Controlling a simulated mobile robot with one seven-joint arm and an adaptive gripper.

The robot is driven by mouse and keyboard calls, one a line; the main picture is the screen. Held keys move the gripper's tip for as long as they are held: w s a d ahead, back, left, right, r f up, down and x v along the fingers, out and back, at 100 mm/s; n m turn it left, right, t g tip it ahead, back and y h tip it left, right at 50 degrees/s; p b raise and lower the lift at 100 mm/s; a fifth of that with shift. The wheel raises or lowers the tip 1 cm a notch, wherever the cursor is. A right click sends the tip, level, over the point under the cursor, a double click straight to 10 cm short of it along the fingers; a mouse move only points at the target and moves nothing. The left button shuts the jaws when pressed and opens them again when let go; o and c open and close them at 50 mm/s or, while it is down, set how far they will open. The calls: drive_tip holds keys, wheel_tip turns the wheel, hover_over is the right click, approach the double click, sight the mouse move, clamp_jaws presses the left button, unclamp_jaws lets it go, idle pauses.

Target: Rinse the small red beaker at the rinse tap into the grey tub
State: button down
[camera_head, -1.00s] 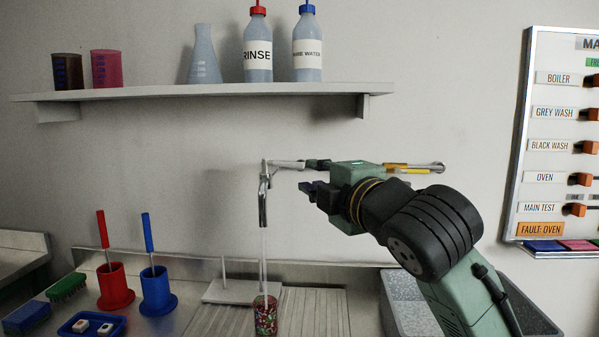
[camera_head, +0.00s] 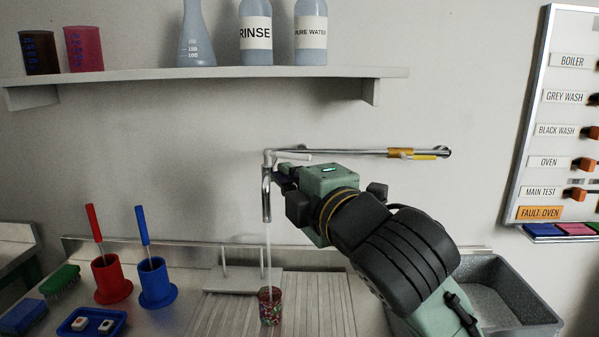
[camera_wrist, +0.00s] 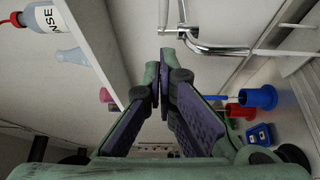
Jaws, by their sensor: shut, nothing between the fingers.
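A small red beaker with multicoloured specks (camera_head: 270,307) stands upright on the ribbed drainboard under the rinse tap (camera_head: 266,190). A thin stream of water falls from the spout to the beaker. The grey tub (camera_head: 505,310) is at the right, partly hidden by my arm. My gripper (camera_head: 284,178) is beside the tap, just right of the spout and well above the beaker. In the wrist view, its fingers (camera_wrist: 165,68) converge and hold nothing, with the tap's chrome pipes just beyond. I cannot tell whether it touches the tap.
A shelf (camera_head: 200,73) above holds a dark beaker (camera_head: 40,52), a pink-red beaker (camera_head: 85,48), a flask and two bottles. Red (camera_head: 110,280) and blue (camera_head: 156,283) holders with sticks, a blue tray (camera_head: 92,322) and brushes stand left. A wall panel (camera_head: 560,120) is at right.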

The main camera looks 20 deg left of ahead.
sight(279, 154)
drive_tip(key=w, duration=0.2)
drive_tip(key=w+a+p, duration=0.1)
drive_tip(key=w, duration=0.1)
drive_tip(key=w+a+p, duration=0.1)
drive_tip(key=w, duration=0.1)
drive_tip(key=shift+w+a, duration=0.1)
drive_tip(key=shift+w, duration=0.05)
